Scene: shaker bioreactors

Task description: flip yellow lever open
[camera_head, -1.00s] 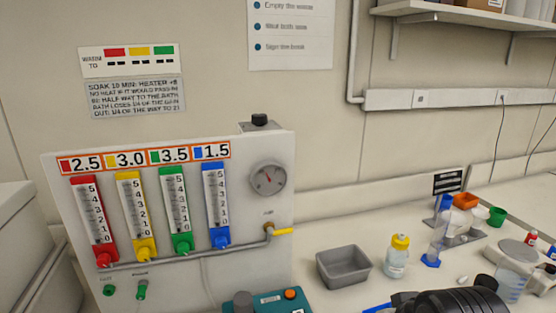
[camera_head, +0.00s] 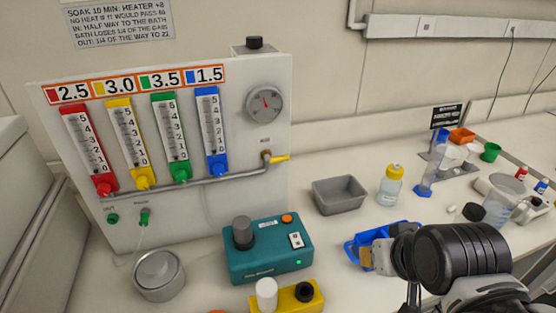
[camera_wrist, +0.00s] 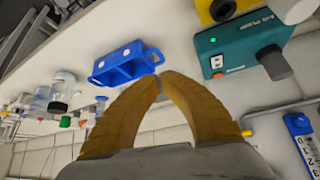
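The yellow lever (camera_head: 280,157) sticks out to the right from the pipe valve on the right side of the flowmeter panel, below the round gauge. It lies roughly level, in line with the pipe. In the wrist view the lever (camera_wrist: 247,133) shows small, just right of the fingers. My gripper (camera_head: 365,257) is low at the right in the head view, in front of the blue rack and well apart from the lever. In the wrist view the tan fingers of my gripper (camera_wrist: 159,80) meet at their tips with nothing between them.
The panel (camera_head: 70,215) carries several coloured flowmeters. A teal air pump (camera_head: 268,250) and a yellow device (camera_head: 287,298) stand in front. A grey tray (camera_head: 340,195), a bottle (camera_head: 391,185) and a blue rack (camera_head: 372,243) are to the right. Bench between pump and tray is clear.

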